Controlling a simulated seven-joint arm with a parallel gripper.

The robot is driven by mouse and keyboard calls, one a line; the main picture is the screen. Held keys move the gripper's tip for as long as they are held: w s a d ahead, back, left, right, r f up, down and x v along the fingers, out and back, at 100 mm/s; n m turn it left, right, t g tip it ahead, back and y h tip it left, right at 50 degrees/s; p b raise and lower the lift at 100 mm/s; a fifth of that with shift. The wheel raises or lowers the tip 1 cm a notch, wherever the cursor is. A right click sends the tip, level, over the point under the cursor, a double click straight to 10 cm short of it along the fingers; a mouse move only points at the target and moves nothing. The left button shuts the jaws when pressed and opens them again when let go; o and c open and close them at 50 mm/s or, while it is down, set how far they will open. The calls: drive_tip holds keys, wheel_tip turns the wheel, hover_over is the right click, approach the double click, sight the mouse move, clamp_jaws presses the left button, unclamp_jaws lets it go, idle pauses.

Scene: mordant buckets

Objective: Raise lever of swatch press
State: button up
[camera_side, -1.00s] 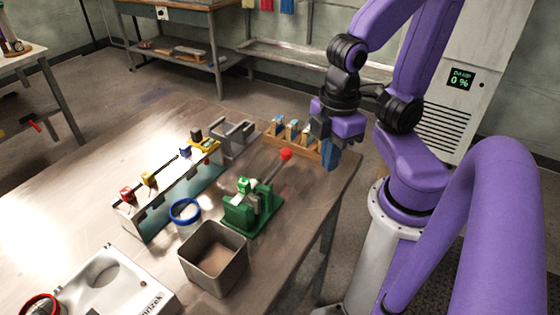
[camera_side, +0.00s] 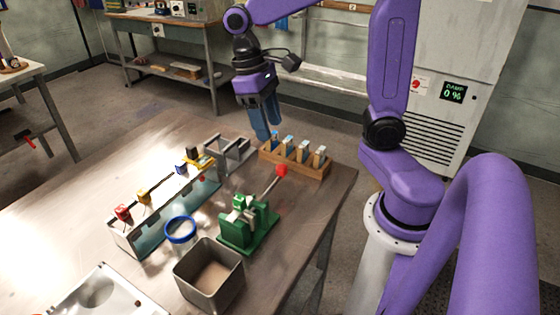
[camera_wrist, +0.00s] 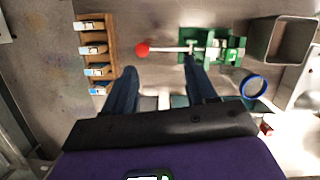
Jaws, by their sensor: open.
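The green swatch press (camera_side: 246,222) stands on the table, with its lever (camera_side: 268,188) slanting up to a red ball knob (camera_side: 282,170). In the wrist view the press (camera_wrist: 212,46) lies at top right of centre, and its lever points left to the red knob (camera_wrist: 143,49). My gripper (camera_side: 265,136) is open and empty, with its blue fingers pointing down above the table, behind and left of the knob. In the wrist view the gripper (camera_wrist: 160,78) has its fingers apart, with the knob beyond the gap between them. Nothing touches the lever.
A wooden rack (camera_side: 296,162) with several swatches stands right of my gripper. A grey holder (camera_side: 230,154) is left of it. A rail with coloured clips (camera_side: 160,215), a blue-rimmed jar (camera_side: 180,232) and a square grey bin (camera_side: 210,274) stand near the press.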

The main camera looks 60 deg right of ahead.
drive_tip(key=w+d+r+m+g+y, duration=0.1)
drive_tip(key=w+d+r+m+g, duration=0.1)
drive_tip(key=w+d+m, duration=0.3)
approach(282, 167)
drive_tip(key=x, duration=0.8)
drive_tip(key=shift+d+f, duration=0.1)
drive_tip(key=shift+f, duration=0.15)
clamp_jaws()
